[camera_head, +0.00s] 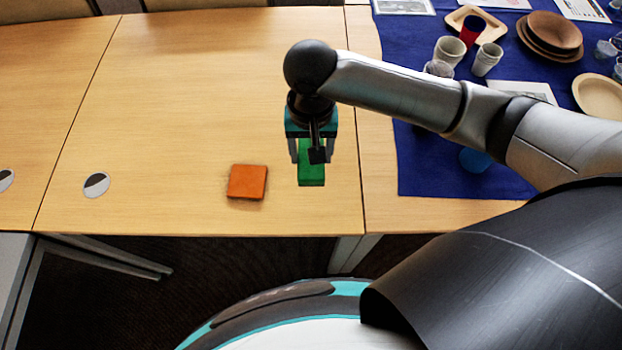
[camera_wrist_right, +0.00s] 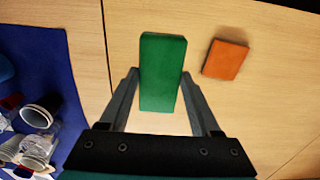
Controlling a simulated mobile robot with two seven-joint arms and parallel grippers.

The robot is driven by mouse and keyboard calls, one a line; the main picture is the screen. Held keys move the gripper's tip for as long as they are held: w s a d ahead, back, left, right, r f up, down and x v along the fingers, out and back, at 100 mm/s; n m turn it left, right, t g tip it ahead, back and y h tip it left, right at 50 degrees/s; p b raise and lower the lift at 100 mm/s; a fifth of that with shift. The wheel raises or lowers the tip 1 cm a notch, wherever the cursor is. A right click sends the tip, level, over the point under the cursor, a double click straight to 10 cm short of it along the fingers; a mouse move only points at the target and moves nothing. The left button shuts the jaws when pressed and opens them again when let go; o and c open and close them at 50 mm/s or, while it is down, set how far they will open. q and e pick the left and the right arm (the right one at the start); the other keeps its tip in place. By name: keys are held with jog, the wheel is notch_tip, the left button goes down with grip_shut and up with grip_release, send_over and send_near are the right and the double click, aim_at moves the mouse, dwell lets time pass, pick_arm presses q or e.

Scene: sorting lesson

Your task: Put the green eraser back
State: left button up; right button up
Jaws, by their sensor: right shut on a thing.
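The green eraser (camera_head: 312,172) is a green block near the front edge of the wooden table. My right gripper (camera_head: 308,155) is above it, pointing down, with a finger on each side of the block. In the right wrist view the green eraser (camera_wrist_right: 162,75) lies between the two fingers of the right gripper (camera_wrist_right: 162,92), which are shut on its sides. Whether the block touches the table or hangs just above it I cannot tell. My left gripper is not in view.
An orange block (camera_head: 248,182) lies on the table just left of the green eraser. A blue cloth (camera_head: 430,165) at the right carries cups (camera_head: 449,50), wooden plates (camera_head: 553,35) and papers. The table left of the orange block is mostly clear.

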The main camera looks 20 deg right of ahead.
aim_at(311, 168)
notch_tip(311, 168, down, 6)
jog(key=shift+b, duration=0.75)
jog(key=shift+f+b, duration=0.3)
jog(key=shift+f, duration=0.6)
notch_tip(311, 168, down, 3)
jog(key=shift+f+b, duration=0.15)
jog(key=shift+b, duration=0.45)
jog(key=o, duration=1.2)
notch_tip(311, 168, up, 12)
jog(key=p, duration=0.4)
